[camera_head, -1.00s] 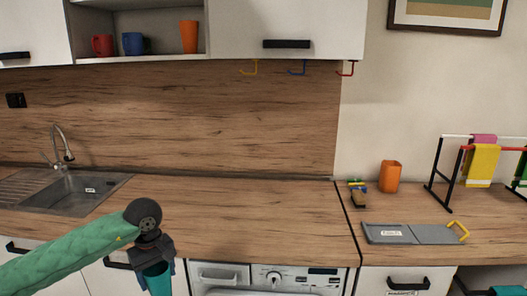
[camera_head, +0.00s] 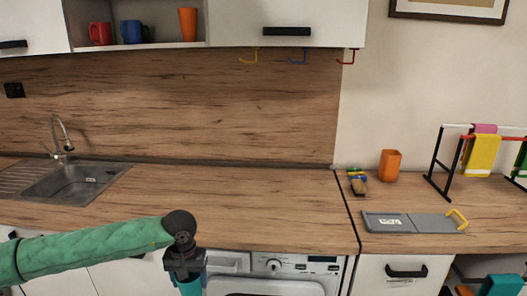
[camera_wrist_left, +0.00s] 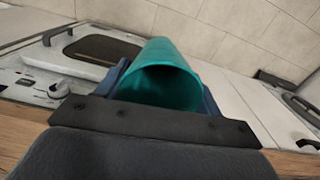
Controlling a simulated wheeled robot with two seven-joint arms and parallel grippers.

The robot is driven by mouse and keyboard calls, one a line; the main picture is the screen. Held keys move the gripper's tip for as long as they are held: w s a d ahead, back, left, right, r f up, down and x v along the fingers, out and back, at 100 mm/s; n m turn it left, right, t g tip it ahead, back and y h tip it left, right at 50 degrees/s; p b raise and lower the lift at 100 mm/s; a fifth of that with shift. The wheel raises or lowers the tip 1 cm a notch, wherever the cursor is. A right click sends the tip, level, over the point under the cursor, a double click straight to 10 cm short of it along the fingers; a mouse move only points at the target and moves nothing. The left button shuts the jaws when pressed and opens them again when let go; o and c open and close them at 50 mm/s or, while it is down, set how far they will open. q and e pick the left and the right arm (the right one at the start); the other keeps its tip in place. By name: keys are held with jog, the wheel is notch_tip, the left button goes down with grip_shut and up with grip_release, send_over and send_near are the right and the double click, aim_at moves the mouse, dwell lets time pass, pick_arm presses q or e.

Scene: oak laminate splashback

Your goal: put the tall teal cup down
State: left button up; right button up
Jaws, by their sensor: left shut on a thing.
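The tall teal cup (camera_head: 190,286) hangs below my left gripper (camera_head: 186,270) in the head view, in front of the counter's front edge, with its lower part cut off by the frame. The wrist view shows the teal cup (camera_wrist_left: 160,82) with its open mouth facing the camera, between the two fingers of my left gripper (camera_wrist_left: 163,90). The gripper is shut on the cup. My right gripper is not in view.
The wooden counter (camera_head: 250,205) is clear in the middle. A sink (camera_head: 70,182) lies left; a washing machine (camera_head: 285,270) sits below. At right are an orange cup (camera_head: 390,165), a grey board (camera_head: 415,222) and a towel rack (camera_head: 440,165).

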pick_arm(q)
jog(key=shift+w+d+r, duration=0.1)
jog(key=shift+w+r, duration=0.3)
jog(key=shift+r, duration=0.35)
jog(key=shift+w+d+r, duration=0.1)
jog(key=shift+w+r, duration=0.35)
jog(key=shift+r, duration=0.25)
jog(key=shift+w+d+r, duration=0.1)
jog(key=shift+w+r, duration=0.3)
jog(key=shift+r, duration=0.35)
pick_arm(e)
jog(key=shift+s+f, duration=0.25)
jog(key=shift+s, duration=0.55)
